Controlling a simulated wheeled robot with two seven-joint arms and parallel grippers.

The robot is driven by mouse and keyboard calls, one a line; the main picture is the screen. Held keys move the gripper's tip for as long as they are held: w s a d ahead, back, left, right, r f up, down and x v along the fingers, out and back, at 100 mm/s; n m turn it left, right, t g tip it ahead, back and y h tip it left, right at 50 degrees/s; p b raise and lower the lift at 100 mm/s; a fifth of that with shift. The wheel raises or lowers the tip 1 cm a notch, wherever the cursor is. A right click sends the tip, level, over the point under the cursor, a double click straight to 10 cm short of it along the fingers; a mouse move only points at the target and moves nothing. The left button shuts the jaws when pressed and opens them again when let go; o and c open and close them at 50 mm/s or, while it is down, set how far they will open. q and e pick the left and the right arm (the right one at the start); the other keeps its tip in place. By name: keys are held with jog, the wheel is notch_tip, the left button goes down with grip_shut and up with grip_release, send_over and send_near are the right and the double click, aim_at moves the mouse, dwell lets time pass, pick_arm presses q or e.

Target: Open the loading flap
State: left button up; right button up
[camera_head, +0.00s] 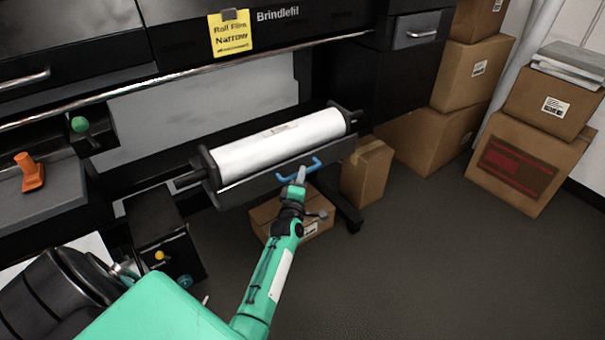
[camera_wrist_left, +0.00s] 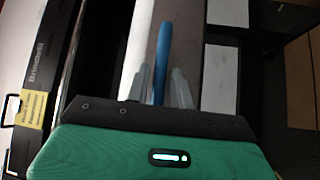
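The loading flap (camera_head: 258,188) is a dark panel along the front of a large printer, just below a white film roll (camera_head: 280,142). A blue bar handle (camera_head: 316,162) is fixed to the flap's front. My left gripper (camera_head: 300,177) is at the handle. In the left wrist view the blue handle (camera_wrist_left: 161,60) runs between the two fingers of my left gripper (camera_wrist_left: 161,88). The fingers stand apart on either side of the handle, with narrow gaps beside it. My right gripper is not in view.
Cardboard boxes (camera_head: 367,172) stand right of the flap, with more stacked at the back right. Another box (camera_head: 318,228) lies on the floor below the flap. An orange object (camera_head: 30,172) and a green knob (camera_head: 80,124) are at the left. The floor at lower right is clear.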

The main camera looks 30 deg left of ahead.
pick_arm(q)
jog(key=shift+x, duration=1.05)
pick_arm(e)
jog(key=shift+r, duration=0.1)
pick_arm(q)
grip_shut()
jog(key=shift+d+f, duration=0.1)
jog(key=shift+f, duration=0.05)
